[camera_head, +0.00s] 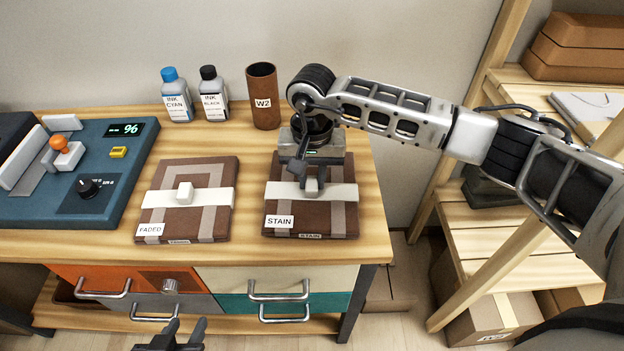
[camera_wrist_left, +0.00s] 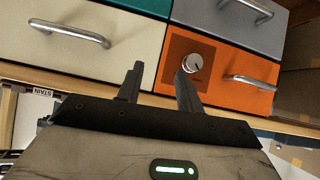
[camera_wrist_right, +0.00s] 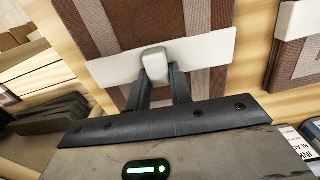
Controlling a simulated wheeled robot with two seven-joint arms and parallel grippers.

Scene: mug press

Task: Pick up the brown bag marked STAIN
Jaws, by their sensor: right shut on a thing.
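The brown bag marked STAIN (camera_head: 341,222) lies flat on the wooden table, with a pale band across it and a white label at its lower left. My right gripper (camera_head: 312,187) is over it, shut on the pale knob at the middle of the band. The right wrist view shows the knob (camera_wrist_right: 155,64) between the two fingers, with the brown bag (camera_wrist_right: 120,22) under it. My left gripper (camera_head: 170,338) is open and empty, low in front of the drawers. Its spread fingers show in the left wrist view (camera_wrist_left: 158,88).
A similar brown bag marked FADED (camera_head: 218,168) lies to the left. Behind stand a cyan ink bottle (camera_head: 176,97), a black ink bottle (camera_head: 213,96) and a brown W2 tumbler (camera_head: 262,90). A blue press (camera_head: 105,195) is at the left, wooden shelving (camera_head: 490,215) at the right.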

